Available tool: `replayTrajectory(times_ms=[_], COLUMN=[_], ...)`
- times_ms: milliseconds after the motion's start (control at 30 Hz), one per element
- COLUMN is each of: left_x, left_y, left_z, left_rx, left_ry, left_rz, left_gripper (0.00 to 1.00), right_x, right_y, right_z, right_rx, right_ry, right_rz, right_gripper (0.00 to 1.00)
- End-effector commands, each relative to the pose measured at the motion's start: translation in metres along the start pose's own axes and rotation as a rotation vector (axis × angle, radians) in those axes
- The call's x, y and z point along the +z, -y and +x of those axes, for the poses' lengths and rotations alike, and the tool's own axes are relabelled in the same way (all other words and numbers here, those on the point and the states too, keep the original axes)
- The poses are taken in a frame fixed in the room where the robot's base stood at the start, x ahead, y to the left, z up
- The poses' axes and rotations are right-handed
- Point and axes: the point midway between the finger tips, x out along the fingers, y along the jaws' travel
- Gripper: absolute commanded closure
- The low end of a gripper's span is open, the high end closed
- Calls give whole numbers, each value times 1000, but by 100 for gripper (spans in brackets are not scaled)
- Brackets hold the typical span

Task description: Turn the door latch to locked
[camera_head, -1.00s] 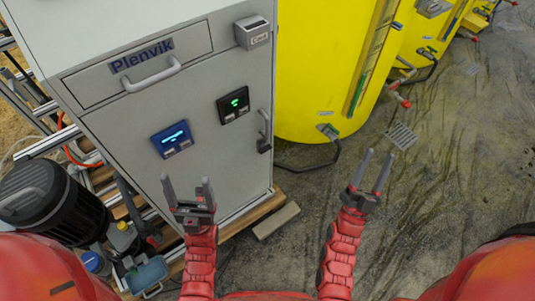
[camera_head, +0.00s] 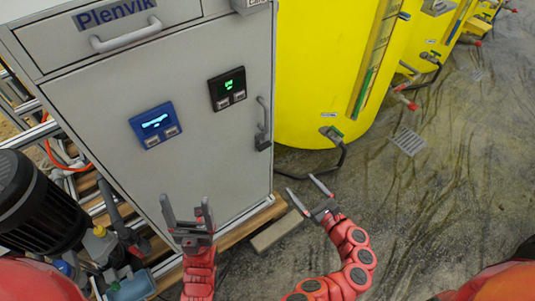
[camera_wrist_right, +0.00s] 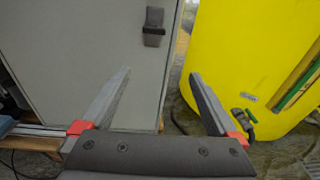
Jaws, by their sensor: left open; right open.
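The door latch (camera_head: 262,141) is a small dark block below the vertical door handle (camera_head: 263,115), at the right edge of the grey cabinet door (camera_head: 200,150). In the right wrist view the latch (camera_wrist_right: 153,36) shows at the top, beyond the fingertips. My right gripper (camera_head: 299,189) is open and empty, below and to the right of the latch and apart from it. It also shows in the right wrist view (camera_wrist_right: 160,75), with its fingers spread. My left gripper (camera_head: 186,207) is open and empty in front of the lower door. The latch's exact turn is too small to tell.
A blue controller (camera_head: 155,125) and a black one (camera_head: 227,89) sit on the door. A drawer handle (camera_head: 126,35) sticks out above. A yellow tank (camera_head: 310,70) stands right of the cabinet. A black motor (camera_head: 35,205) is at left. Open floor lies at right.

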Motion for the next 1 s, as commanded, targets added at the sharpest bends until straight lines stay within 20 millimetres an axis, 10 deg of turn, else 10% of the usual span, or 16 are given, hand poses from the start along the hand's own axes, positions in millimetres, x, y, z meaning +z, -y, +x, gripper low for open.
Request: replayTrajectory(times_ms=[267, 1000], left_x=[1, 3], left_y=[0, -1], left_z=[-4, -16], left_rx=[0, 0], left_ry=[0, 0], left_rz=[0, 0], left_gripper=[18, 18], right_x=[23, 32], right_y=[-8, -15], right_z=[11, 158], right_rx=[57, 54], right_ry=[82, 78], right_rz=[37, 36], right_gripper=[5, 5])
